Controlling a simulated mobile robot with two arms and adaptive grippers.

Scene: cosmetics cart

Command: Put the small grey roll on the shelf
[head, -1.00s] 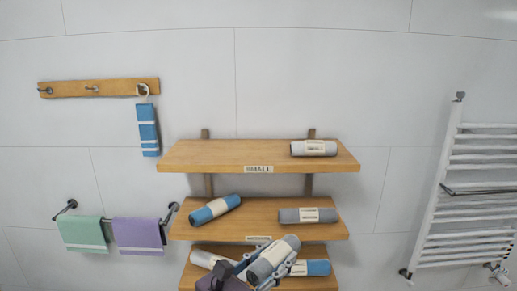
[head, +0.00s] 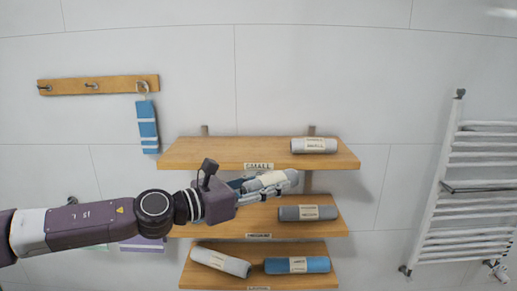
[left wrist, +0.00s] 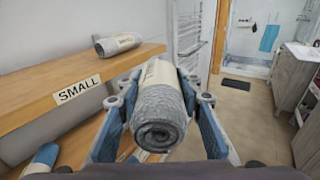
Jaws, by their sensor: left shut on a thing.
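My left gripper (head: 252,186) is shut on a small grey roll (head: 278,179) with a cream label band. It holds the roll in front of the wooden shelves, just below the front edge of the top shelf (head: 215,150), which bears a "SMALL" label. In the left wrist view, the grey roll (left wrist: 158,108) sits between the two blue-padded fingers, its spiral end facing the camera, and the top shelf (left wrist: 40,95) is to the left. My right gripper is not in view.
Another grey roll (head: 313,145) lies at the right of the top shelf; its left and middle are clear. A darker grey roll (head: 307,212) is on the middle shelf. A light roll (head: 221,262) and a blue roll (head: 297,265) lie on the bottom shelf.

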